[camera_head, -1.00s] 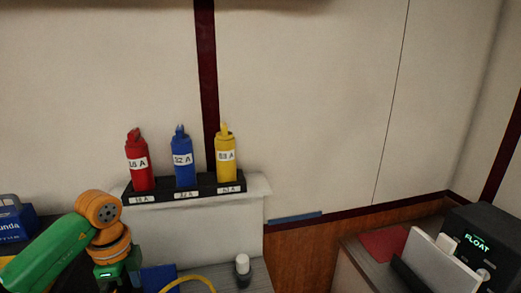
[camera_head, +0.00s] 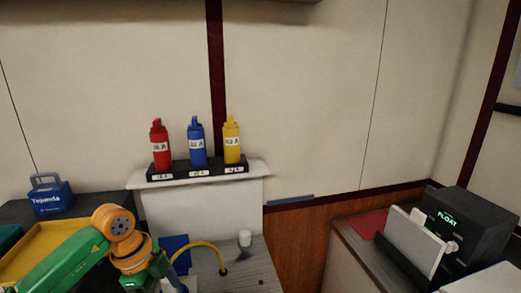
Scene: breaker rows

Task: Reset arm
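My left arm comes in from the lower left, with a green forearm and orange wrist joints. The hand end of my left gripper (camera_head: 152,277) shows low in the picture by the bottom edge, beside a blue panel (camera_head: 175,252). Its fingertips cannot be made out, so I cannot tell whether it is open or shut. My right gripper and arm are out of view.
A red (camera_head: 160,147), a blue (camera_head: 196,144) and a yellow (camera_head: 231,142) labelled breaker-like bottle stand in a black rack (camera_head: 168,174) on a white ledge. A blue Tejunda box (camera_head: 50,197) sits left. A black FLOAT device (camera_head: 462,228) stands right.

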